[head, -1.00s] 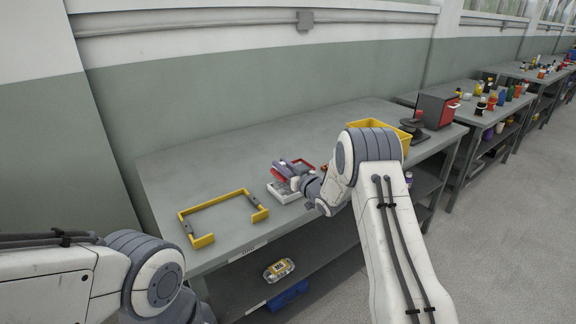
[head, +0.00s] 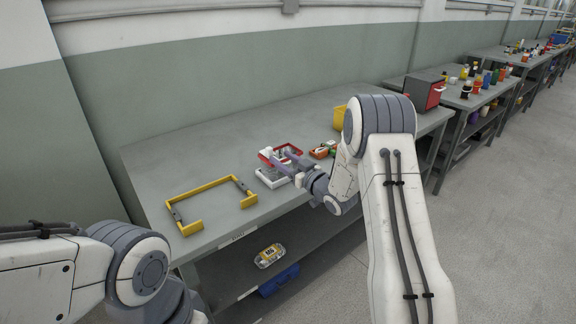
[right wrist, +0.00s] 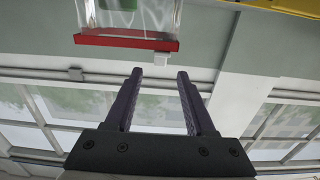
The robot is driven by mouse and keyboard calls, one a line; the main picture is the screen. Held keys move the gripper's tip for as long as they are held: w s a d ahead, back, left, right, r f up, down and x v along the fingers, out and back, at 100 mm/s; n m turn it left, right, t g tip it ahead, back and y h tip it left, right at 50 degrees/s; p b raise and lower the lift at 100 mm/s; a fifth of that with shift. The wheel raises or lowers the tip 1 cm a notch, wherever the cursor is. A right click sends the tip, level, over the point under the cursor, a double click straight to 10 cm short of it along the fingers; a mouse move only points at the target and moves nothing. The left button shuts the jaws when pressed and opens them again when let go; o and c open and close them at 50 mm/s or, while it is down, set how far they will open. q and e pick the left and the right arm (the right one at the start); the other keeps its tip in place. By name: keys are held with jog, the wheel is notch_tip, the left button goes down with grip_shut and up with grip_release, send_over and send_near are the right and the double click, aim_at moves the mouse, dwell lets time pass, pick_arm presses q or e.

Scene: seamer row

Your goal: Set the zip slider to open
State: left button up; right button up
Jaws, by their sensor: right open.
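In the right wrist view a clear pouch (right wrist: 135,15) with a green patch has a red zip strip (right wrist: 118,41) along its edge. A small white zip slider (right wrist: 162,58) sits at the strip's right end. My right gripper (right wrist: 160,74) is open and empty, its two fingertips apart and just short of the slider in the picture. My left gripper is out of view.
A yellow U-shaped frame (head: 208,187) lies on the grey bench (head: 190,150) to the left. An orange tray (head: 318,153), a yellow bin (head: 340,117) and a red-and-black box (head: 424,91) stand to the right. A lower shelf holds a clear pack (head: 269,256). The bench's back is clear.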

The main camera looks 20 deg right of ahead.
jog(key=shift+v, duration=1.4)
jog(key=s+a+r+g+h+p, duration=0.25)
jog(key=s+a+g, duration=0.2)
jog(key=a, duration=0.35)
jog(key=s+a+r+g+h+p, duration=0.1)
jog(key=s+a+r+g+p, duration=0.15)
jog(key=s+a, duration=0.35)
jog(key=s+a+r+n+g+h+p, duration=0.1)
jog(key=s+g, duration=0.4)
jog(key=s, duration=1.1)
jog(key=s+a+r+n+g+p, duration=0.2)
jog(key=s+g, duration=0.3)
jog(key=s, duration=1.1)
jog(key=shift+s+a+r+h, duration=0.3)
jog(key=shift+s+a+h, duration=0.1)
jog(key=shift+a, duration=0.45)
